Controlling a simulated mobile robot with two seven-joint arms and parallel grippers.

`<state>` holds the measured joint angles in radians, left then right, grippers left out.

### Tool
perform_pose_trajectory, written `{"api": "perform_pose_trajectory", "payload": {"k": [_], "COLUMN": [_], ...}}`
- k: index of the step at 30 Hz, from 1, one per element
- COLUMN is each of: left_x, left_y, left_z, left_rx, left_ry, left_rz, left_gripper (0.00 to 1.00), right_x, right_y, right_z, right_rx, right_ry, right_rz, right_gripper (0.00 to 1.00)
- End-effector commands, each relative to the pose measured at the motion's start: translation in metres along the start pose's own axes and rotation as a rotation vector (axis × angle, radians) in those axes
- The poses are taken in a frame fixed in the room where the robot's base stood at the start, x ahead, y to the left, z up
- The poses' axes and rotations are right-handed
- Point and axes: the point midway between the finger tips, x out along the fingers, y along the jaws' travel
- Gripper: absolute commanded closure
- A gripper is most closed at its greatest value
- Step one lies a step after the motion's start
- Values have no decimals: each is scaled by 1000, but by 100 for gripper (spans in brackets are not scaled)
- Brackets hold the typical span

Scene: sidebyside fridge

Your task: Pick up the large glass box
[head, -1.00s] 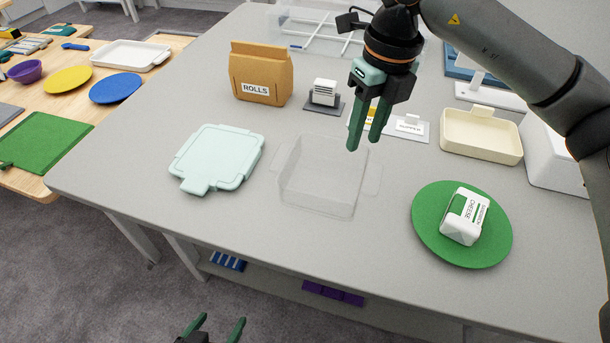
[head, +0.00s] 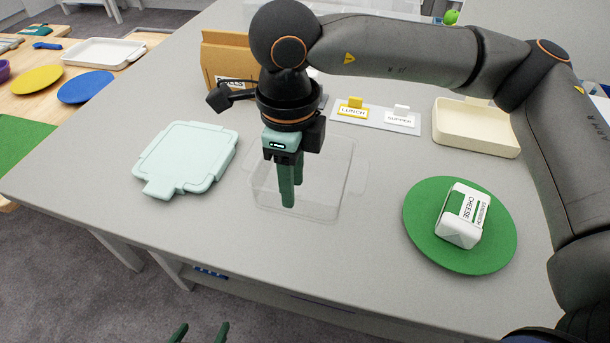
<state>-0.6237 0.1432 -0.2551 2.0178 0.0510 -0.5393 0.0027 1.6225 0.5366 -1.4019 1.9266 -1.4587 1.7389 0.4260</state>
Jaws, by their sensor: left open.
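The large glass box (head: 325,196) is a clear, see-through open container with side handles, standing on the grey table. My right gripper (head: 291,190) points straight down over the box's left part, in front of it in the head view. Its two green fingers overlap in the picture, so the gap between them cannot be judged. I cannot tell whether the fingertips are inside the box or above it. My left gripper (head: 200,334) is open and empty at the bottom edge, low in front of the table. Only its fingertips show.
A pale mint lid (head: 185,160) lies left of the box. A green round board (head: 418,231) with a cheese pack (head: 462,214) is on the right. A cream tray (head: 475,137), label cards (head: 375,115) and a brown rolls bag (head: 222,60) stand behind.

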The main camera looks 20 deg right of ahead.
Motion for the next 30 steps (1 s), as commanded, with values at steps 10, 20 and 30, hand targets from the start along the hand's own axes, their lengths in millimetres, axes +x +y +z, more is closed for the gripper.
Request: {"api": "perform_pose_trajectory", "payload": {"k": [10, 20, 30], "left_x": [-2, -2, -1], "left_y": [0, 0, -1], "left_z": [6, 7, 4], "left_rx": [-3, -4, -2], "left_ry": [-11, -11, -5], "left_rz": [-1, -2, -3], "left_gripper": [1, 1, 1], "right_x": [43, 54, 54], "right_y": [3, 3, 3], "right_z": [0, 0, 0], "right_rx": [1, 0, 0], "right_ry": [0, -2, -2], "right_rz": [1, 0, 0], "right_gripper": [60, 60, 95]}}
